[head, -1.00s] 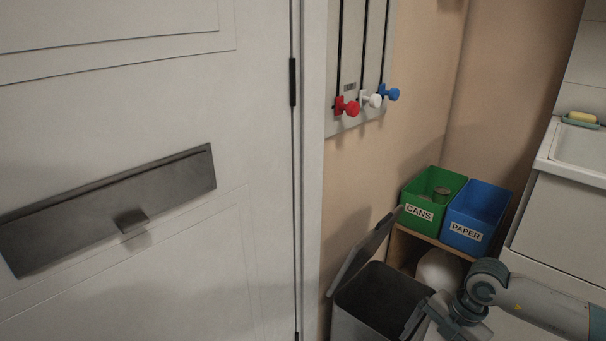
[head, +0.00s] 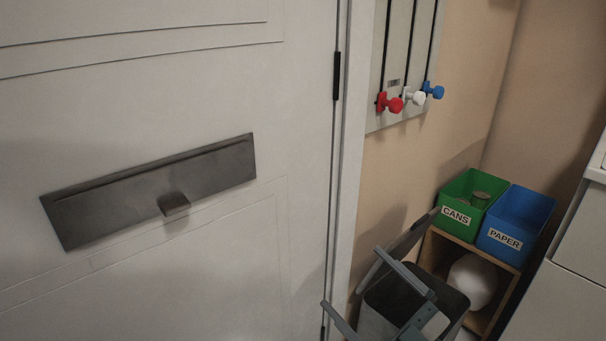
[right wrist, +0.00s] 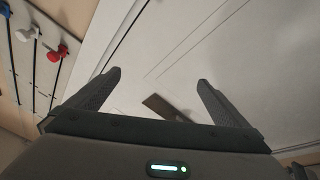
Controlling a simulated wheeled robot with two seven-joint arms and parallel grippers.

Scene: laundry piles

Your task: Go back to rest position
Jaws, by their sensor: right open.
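My right gripper (head: 350,277) is low in the head view, in front of the grey bin and near the door frame. Its two fingers are spread apart and point up and left toward the white door (head: 180,100). In the right wrist view the open fingers (right wrist: 160,77) hold nothing, and the door's pale surface lies beyond them. My left gripper is in neither view.
A grey bin (head: 459,302) with its lid (head: 412,232) raised stands behind my right gripper. A green CANS box (head: 457,212) holding a can and a blue PAPER box (head: 503,237) sit on a wooden shelf. Red (head: 394,104), white and blue knobs hang on the wall panel.

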